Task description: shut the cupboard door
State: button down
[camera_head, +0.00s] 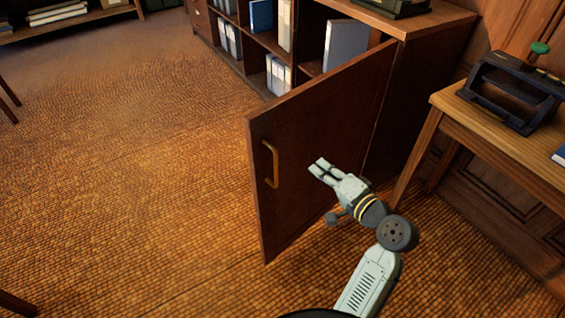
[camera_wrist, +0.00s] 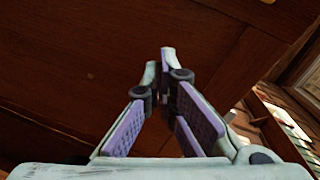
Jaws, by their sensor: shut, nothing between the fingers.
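The cupboard door (camera_head: 320,150) is dark wood and stands wide open, swung out from the cupboard (camera_head: 420,85) into the room. Its brass handle (camera_head: 271,164) is on the door's left side, near the free edge. My gripper (camera_head: 319,166) is in front of the door's face, to the right of the handle, with its fingers pointing at the panel. In the wrist view the gripper (camera_wrist: 159,62) is shut and empty, and the dark door panel (camera_wrist: 70,70) fills most of the background. I cannot tell whether the fingertips touch the door.
Open shelves with binders (camera_head: 345,45) are beside the door. A wooden side table (camera_head: 500,145) with a black device (camera_head: 510,92) stands to the right, close to the cupboard. The woven floor (camera_head: 130,170) to the left is mostly clear.

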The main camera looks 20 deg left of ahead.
jog(key=s+d+m+g+y, duration=0.2)
jog(key=s+y, duration=0.1)
jog(key=s, duration=0.4)
jog(key=p, duration=0.3)
send_near(281, 162)
jog(key=a+r, duration=0.4)
jog(key=a, duration=0.2)
jog(key=shift+x, duration=0.8)
jog(key=shift+w+f, duration=0.15)
